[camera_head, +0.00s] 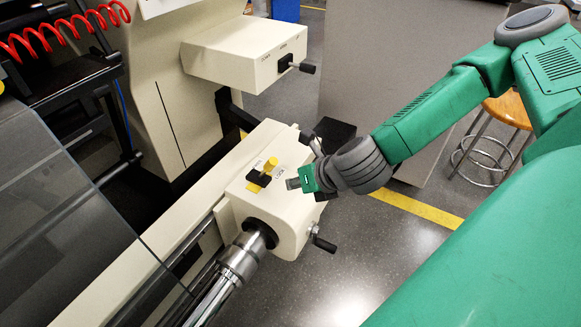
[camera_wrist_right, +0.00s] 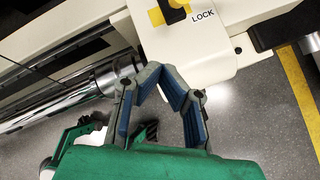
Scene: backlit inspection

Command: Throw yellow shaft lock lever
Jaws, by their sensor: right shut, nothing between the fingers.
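The yellow shaft lock lever (camera_head: 269,166) sits on a black base on top of the cream housing (camera_head: 285,222) at the shaft end. In the right wrist view the yellow lever (camera_wrist_right: 157,15) is at the top edge, partly cut off, beside a LOCK label (camera_wrist_right: 202,18). My right gripper (camera_head: 296,183) is shut and empty, a little to the right of the lever in the head view and apart from it. Its blue-padded fingers (camera_wrist_right: 157,78) show below the lever in the wrist view. My left gripper is not in view.
A steel shaft (camera_head: 225,283) runs from the housing toward the lower left. A black-handled lever (camera_head: 323,243) sticks out at the housing's right side. A cream box with another handle (camera_head: 245,58) stands behind. A stool (camera_head: 507,110) is at the right. Floor right of the housing is open.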

